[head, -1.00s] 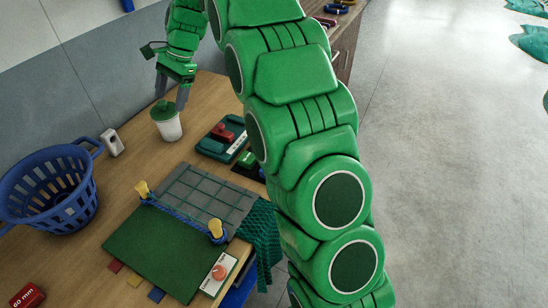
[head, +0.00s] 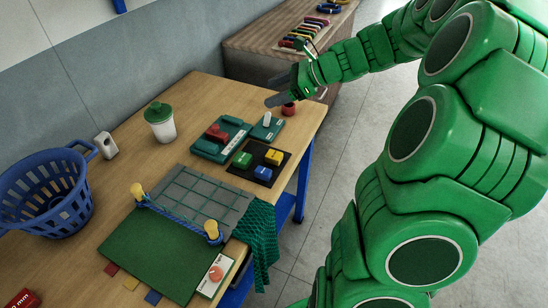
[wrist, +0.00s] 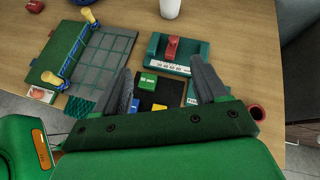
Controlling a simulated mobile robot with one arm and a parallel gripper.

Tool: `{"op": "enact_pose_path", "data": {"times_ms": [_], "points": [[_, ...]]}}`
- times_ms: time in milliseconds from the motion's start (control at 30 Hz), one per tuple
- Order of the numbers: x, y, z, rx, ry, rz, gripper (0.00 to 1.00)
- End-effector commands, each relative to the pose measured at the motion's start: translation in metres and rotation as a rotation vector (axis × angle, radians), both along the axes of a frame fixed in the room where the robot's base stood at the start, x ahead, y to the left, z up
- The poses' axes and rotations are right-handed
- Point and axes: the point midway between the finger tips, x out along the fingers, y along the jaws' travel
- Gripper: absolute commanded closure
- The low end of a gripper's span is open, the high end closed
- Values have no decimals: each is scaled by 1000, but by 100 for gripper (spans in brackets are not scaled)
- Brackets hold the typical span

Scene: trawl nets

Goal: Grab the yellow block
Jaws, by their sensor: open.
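The yellow block (head: 273,157) sits on a black square mat (head: 280,178) near the table's right edge, beside a green block (head: 242,160) and a blue block (head: 263,174). My gripper (head: 277,89) is open and empty, above and beyond the mat, near the table's far right corner. In the wrist view the mat lies between and below the spread fingers of my gripper (wrist: 164,80). The yellow block (wrist: 158,107) shows there only as a small patch close to the gripper's body, which hides part of the mat.
Teal holders (head: 208,150) with a red piece stand just behind the mat. A red cup (head: 289,109) is near my gripper. A lidded white cup (head: 160,124), blue basket (head: 45,190) and net board (head: 205,195) lie left. A wooden cabinet (head: 270,45) stands behind.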

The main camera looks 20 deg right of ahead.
Motion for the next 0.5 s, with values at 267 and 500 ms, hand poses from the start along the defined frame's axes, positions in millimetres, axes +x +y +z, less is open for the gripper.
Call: {"op": "enact_pose_path", "data": {"times_ms": [267, 500], "points": [[-30, -27, 5, 114, 9, -174, 28], [-45, -35, 8, 170, 14, -256, 28]]}}
